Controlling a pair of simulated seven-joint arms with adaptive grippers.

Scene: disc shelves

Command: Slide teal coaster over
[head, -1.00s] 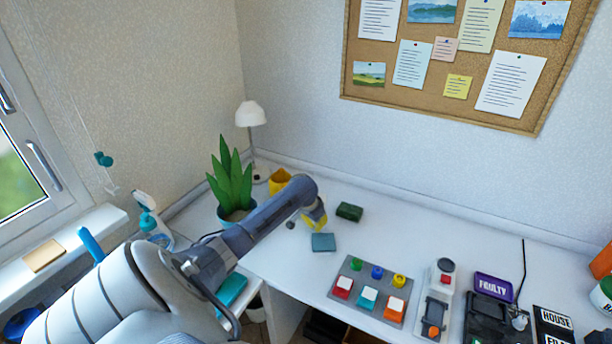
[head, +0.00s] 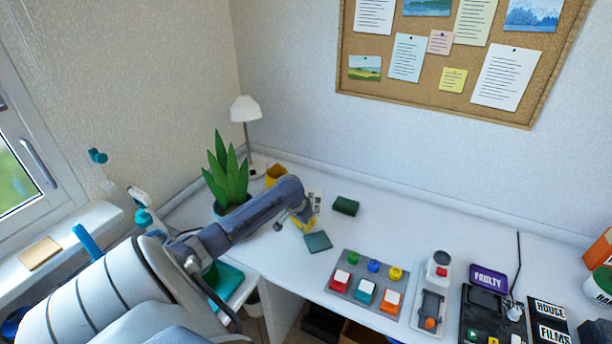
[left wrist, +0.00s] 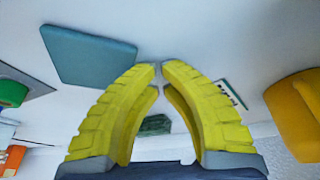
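The teal coaster (head: 318,241) is a flat square lying on the white desk, turned at an angle, left of the button panel. It also shows at the upper left of the left wrist view (left wrist: 90,55). My left gripper (head: 304,226) is low over the desk, just beyond and left of the coaster. Its yellow fingers (left wrist: 160,66) have their tips together with nothing between them. Whether a finger touches the coaster's edge I cannot tell. My right gripper is in neither view.
A dark green block (head: 346,206) lies behind the coaster. The grey button panel (head: 352,300) is to its right. A yellow mug (head: 276,174), a potted plant (head: 228,180) and a lamp (head: 246,110) stand behind my left arm.

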